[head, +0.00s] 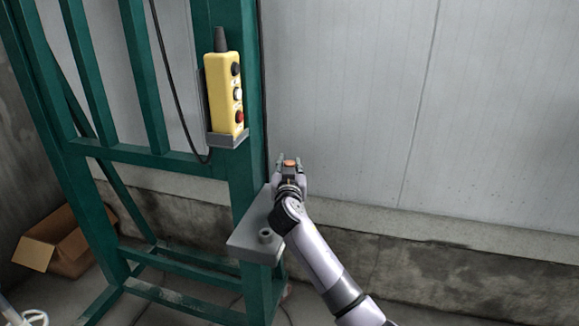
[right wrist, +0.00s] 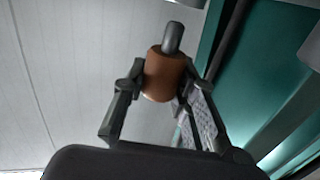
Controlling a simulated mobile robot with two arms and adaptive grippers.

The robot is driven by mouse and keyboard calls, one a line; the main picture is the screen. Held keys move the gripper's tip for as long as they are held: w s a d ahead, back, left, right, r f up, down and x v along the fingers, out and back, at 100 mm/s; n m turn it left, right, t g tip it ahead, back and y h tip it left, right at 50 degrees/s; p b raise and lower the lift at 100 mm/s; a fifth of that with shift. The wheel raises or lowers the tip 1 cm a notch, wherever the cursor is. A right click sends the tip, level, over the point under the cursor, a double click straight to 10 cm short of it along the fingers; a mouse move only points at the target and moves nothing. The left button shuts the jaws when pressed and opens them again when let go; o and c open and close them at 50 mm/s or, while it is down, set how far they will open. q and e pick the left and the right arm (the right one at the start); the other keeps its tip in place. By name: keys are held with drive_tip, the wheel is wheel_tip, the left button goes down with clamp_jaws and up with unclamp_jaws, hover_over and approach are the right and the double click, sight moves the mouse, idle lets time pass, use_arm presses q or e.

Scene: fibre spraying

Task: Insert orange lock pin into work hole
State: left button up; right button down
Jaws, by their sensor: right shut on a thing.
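The orange lock pin (right wrist: 164,76) is between the fingers of my right gripper (right wrist: 158,98), with its grey tip pointing up and away in the right wrist view. In the head view, the orange end of the pin (head: 290,163) shows at the top of my right gripper (head: 290,168). The gripper is shut on the pin, above the far part of the grey bracket plate (head: 247,243). A short round collar with a hole (head: 265,236) stands on the near part of this plate. The pin is apart from that collar. My left gripper is not in view.
A green steel frame (head: 137,78) carries the plate. A yellow control pendant (head: 222,92) with buttons hangs in a holder above it. A dark cable (head: 161,52) runs down beside it. A cardboard box (head: 69,243) lies at lower left. The pale wall (head: 480,110) is behind; room at right is free.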

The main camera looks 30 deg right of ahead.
drive_tip(key=shift+b, duration=0.35)
idle(0.8)
drive_tip(key=shift+f+b, duration=0.95)
drive_tip(key=shift+b, duration=0.05)
drive_tip(key=shift+r, duration=0.25)
drive_tip(key=shift+r+p, duration=0.3)
drive_tip(key=shift+p, duration=0.05)
drive_tip(key=shift+b, duration=0.35)
idle(1.5)
drive_tip(key=shift+f+b, duration=0.45)
drive_tip(key=shift+f, duration=0.1)
drive_tip(key=c, duration=1.2)
unclamp_jaws()
drive_tip(key=shift+f, duration=0.1)
